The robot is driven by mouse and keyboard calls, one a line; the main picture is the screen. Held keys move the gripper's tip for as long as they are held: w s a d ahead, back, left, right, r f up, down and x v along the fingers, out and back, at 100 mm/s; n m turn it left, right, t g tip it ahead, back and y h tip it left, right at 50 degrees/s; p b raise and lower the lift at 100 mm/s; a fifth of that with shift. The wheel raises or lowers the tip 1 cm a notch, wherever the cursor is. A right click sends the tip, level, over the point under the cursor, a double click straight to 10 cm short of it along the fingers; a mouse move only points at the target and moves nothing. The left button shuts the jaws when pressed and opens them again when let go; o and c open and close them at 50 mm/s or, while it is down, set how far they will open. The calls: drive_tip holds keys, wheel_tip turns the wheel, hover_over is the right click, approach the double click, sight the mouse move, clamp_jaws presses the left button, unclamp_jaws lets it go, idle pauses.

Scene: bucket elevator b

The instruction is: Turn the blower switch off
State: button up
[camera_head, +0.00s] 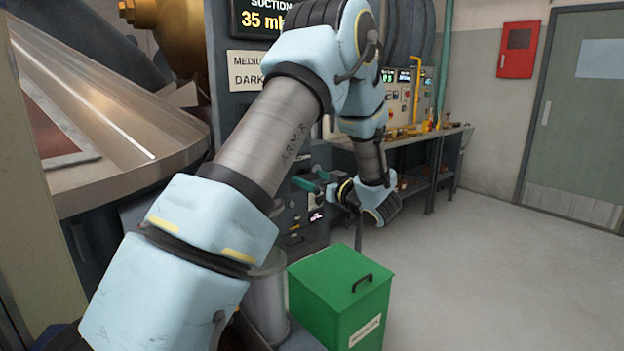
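My arm reaches up from the lower left, bends at the top and comes down to my gripper (338,192), which is beside the front of a dark machine cabinet (308,232). The gripper is small and partly turned away, so I cannot tell whether its fingers are open or shut. A green handle-like part (308,183) sticks out from the cabinet just left of the gripper. I cannot tell whether it is the blower switch or whether the gripper touches it. My arm hides much of the cabinet front.
A green lidded bin (335,290) stands on the floor below the gripper. A large metal tray (110,130) is at the left. A bench (425,135) with a control panel (405,97) stands behind. A suction display (262,18) is above. The floor at the right is clear.

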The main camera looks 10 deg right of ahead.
drive_tip(key=c, duration=1)
drive_tip(key=shift+c, duration=0.2)
drive_tip(key=shift+f+n+b, duration=0.15)
drive_tip(key=shift+n+b, duration=0.15)
drive_tip(key=shift+b, duration=0.3)
drive_tip(key=n+b, duration=0.1)
drive_tip(key=b, duration=0.1)
drive_tip(key=n+b, duration=0.1)
drive_tip(key=b, duration=0.2)
drive_tip(key=shift+f+n, duration=0.25)
drive_tip(key=shift+n, duration=0.15)
drive_tip(key=n+b, duration=0.7)
drive_tip(key=b, duration=0.5)
drive_tip(key=n+b, duration=0.7)
drive_tip(key=b, duration=0.5)
drive_tip(key=shift+s+a+n, duration=0.1)
drive_tip(key=shift+a+n, duration=0.1)
drive_tip(key=shift+n, duration=0.1)
drive_tip(key=shift+r, duration=0.1)
drive_tip(key=o, duration=1.2)
